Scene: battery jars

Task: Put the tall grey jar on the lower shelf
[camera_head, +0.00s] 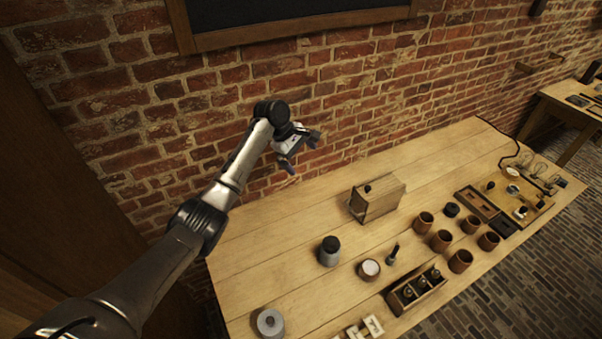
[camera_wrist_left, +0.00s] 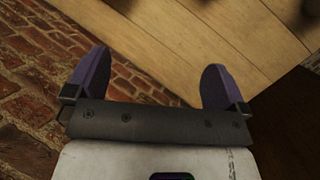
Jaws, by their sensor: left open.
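A grey jar with a dark top (camera_head: 329,254) stands upright on the wooden table (camera_head: 300,217). A second grey round piece with a pale top (camera_head: 270,322) stands near the table's front left; I cannot tell which of the two is the tall grey jar. My left gripper (camera_head: 301,153) is open and empty, in front of the brick wall, above and behind the table's back edge, well away from both. Its two purple fingers also show apart in the left wrist view (camera_wrist_left: 156,65). No lower shelf can be made out. My right gripper is out of view.
A wooden box (camera_head: 378,198) stands at the back middle. A white-topped jar (camera_head: 369,269), a crate of small bottles (camera_head: 417,288) and several brown pots (camera_head: 441,240) occupy the middle and right. The table's back left is clear.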

